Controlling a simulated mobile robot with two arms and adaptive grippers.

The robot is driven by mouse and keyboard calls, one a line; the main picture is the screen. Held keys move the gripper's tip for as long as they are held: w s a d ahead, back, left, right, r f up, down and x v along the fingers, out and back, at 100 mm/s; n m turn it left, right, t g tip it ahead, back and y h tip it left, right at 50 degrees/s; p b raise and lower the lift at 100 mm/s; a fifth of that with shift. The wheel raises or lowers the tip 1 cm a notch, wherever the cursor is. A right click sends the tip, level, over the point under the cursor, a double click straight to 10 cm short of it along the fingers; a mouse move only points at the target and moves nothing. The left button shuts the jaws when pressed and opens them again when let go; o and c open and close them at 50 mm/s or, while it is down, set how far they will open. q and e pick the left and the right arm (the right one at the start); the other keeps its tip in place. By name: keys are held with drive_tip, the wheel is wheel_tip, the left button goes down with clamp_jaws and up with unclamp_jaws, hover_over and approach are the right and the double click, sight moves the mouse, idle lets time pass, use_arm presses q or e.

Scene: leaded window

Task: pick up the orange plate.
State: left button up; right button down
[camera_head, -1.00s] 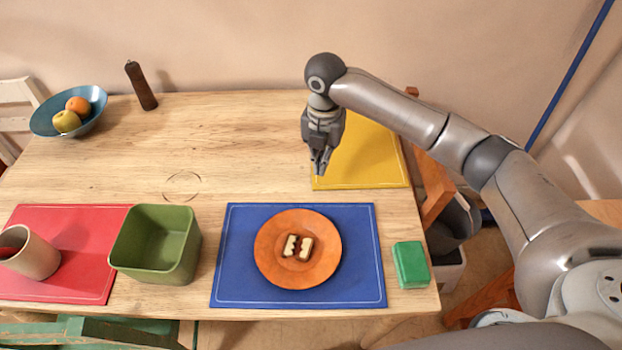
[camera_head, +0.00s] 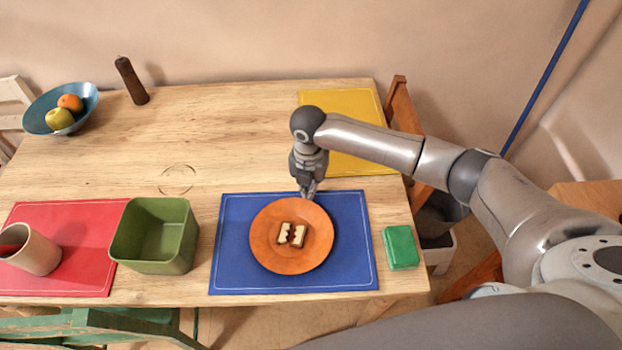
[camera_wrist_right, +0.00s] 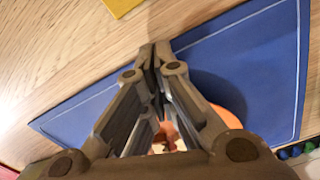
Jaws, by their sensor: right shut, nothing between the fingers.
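The orange plate (camera_head: 262,248) lies on the blue placemat (camera_head: 350,270) and carries two pieces of food (camera_head: 291,234), which look like bitten bread. My right gripper (camera_head: 308,194) is at the plate's far rim, pointing down, with its fingers together and empty. I cannot tell from the head view whether it touches the rim. In the right wrist view the closed fingertips (camera_wrist_right: 155,50) show over the blue mat, and the plate (camera_wrist_right: 228,117) is mostly hidden behind the fingers. My left gripper is not in view.
A green box (camera_head: 125,245) stands left of the blue mat, and a green block (camera_head: 401,247) lies right of it. A yellow mat (camera_head: 350,160) lies behind my right arm. The table's middle is clear.

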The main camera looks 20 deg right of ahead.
sight(303, 210)
drive_tip(key=shift+s+a, duration=0.1)
drive_tip(key=shift+s, duration=0.05)
drive_tip(key=s+p, duration=0.1)
drive_tip(key=s+a+p, duration=0.2)
drive_tip(key=p, duration=0.1)
drive_tip(key=shift+s+a+r, duration=0.15)
drive_tip(key=shift+r, duration=0.1)
drive_tip(key=shift+s+a+f+p, duration=0.1)
drive_tip(key=shift+s+a+p, duration=0.15)
drive_tip(key=shift+s+p, duration=0.05)
drive_tip(key=shift+s+f, duration=0.15)
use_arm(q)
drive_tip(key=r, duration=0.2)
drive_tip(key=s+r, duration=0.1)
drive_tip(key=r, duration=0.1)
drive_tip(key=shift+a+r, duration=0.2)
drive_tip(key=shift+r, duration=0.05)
